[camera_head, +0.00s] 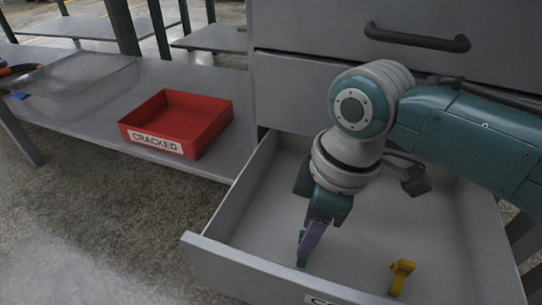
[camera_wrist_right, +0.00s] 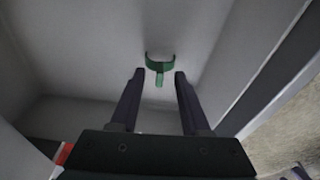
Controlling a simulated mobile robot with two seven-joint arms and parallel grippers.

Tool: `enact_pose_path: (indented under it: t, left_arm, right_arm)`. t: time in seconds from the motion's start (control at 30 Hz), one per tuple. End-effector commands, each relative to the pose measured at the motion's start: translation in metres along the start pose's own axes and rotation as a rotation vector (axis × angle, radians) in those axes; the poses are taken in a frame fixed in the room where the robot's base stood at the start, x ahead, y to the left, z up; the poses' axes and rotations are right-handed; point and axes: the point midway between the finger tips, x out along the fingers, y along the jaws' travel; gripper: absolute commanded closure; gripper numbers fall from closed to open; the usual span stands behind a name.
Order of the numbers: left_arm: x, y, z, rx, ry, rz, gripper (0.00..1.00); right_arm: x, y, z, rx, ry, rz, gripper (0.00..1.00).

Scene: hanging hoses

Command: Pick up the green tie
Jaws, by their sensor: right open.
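The green tie (camera_wrist_right: 160,66) lies on the floor of the open grey drawer (camera_head: 255,265). In the wrist view its curved band is just beyond my right fingertips, and its short stem shows in the gap between them. In the head view a small part of the green tie (camera_head: 301,263) shows at the fingertips; the rest is hidden. My right gripper (camera_head: 306,250) points down into the drawer, open and empty, with its purple-grey fingers (camera_wrist_right: 160,75) on either side of the stem. I cannot tell whether they touch it. My left gripper is not in view.
A yellow tie (camera_head: 401,275) lies in the drawer, right of my right gripper. A red tray labelled CRACKED (camera_head: 188,123) sits on the grey shelf (camera_head: 85,110) at left, near a clear bin (camera_head: 85,80). Drawer walls surround the gripper. A closed drawer with a dark handle (camera_head: 415,38) is above.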

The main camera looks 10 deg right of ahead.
Motion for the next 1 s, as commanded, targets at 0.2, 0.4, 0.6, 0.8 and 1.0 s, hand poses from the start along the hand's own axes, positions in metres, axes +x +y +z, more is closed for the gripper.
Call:
enact_pose_path:
  t: [0.2,0.4,0.6,0.8,1.0]
  left_arm:
    - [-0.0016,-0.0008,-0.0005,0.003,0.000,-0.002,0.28]
    - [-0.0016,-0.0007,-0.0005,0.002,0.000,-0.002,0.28]
    - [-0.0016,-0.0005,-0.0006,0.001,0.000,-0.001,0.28]
    - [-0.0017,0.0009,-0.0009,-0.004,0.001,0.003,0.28]
    - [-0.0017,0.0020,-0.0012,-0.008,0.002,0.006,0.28]
  right_arm:
    - [-0.0018,0.0001,-0.0005,0.000,0.001,0.000,0.65]
    - [-0.0018,0.0001,-0.0004,0.000,0.001,0.000,0.88]
    - [-0.0017,0.0000,-0.0004,0.000,0.001,0.000,1.00]
    - [-0.0017,0.0000,-0.0003,0.000,0.000,0.000,1.00]
    - [-0.0017,0.0000,-0.0004,0.000,0.001,0.000,1.00]
